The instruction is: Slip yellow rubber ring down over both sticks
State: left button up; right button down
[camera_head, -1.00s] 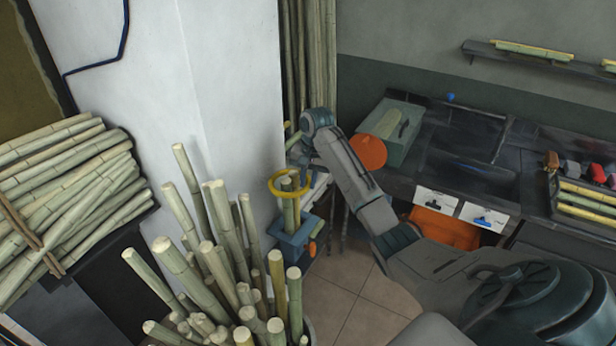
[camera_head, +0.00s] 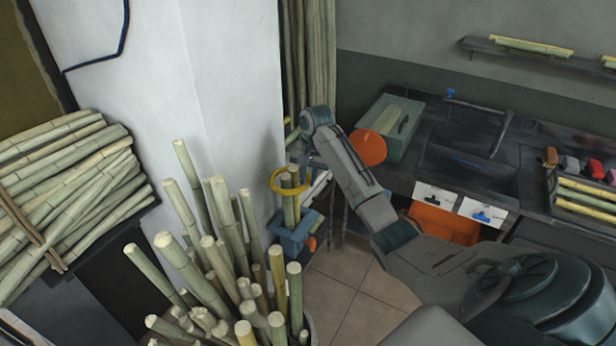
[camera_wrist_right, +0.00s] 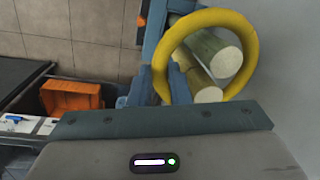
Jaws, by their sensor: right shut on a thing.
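The yellow rubber ring (camera_head: 290,181) is held by my right gripper (camera_head: 303,172), which is shut on its near side. The sticks rise from a blue holder (camera_head: 297,240). My left gripper is not in view.
A pot of upright canes (camera_head: 215,260) stands in front, left of the holder. A white wall (camera_head: 235,80) is close beside the ring. A counter with a sink (camera_head: 465,150) and an orange bin (camera_head: 440,222) lie to the right. Floor tiles (camera_head: 345,285) are clear.

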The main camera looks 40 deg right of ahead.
jog(key=c, duration=0.9)
grip_release()
jog(key=shift+f, duration=0.1)
dwell(0.4)
